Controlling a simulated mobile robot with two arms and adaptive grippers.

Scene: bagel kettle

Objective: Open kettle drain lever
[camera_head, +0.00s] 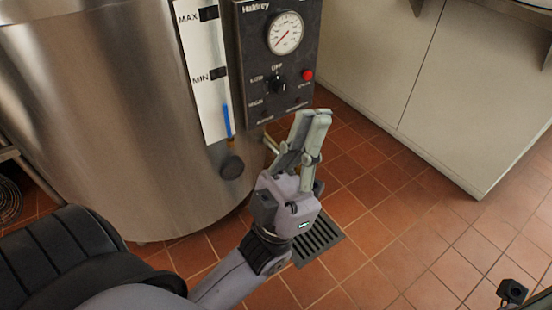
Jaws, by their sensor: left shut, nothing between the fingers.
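The steel kettle (110,110) fills the left side of the head view. A black round knob (232,166) sits low on its front, below the gauge panel. A small pale metal piece (271,144) shows just left of my fingers; I cannot tell whether it belongs to the drain lever. A dark rounded part (318,187) peeks out behind my gripper's right side. My left gripper (311,116) points up in front of the kettle's lower right, fingers together and empty. It hides much of the drain area. My right gripper is not in view.
A control box (278,55) with dial, black switch and red button hangs just above my fingertips. A white gauge panel (203,70) with a blue strip is beside it. A floor drain grate (318,238) lies below. A pale cabinet (470,100) stands right; tiled floor between is clear.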

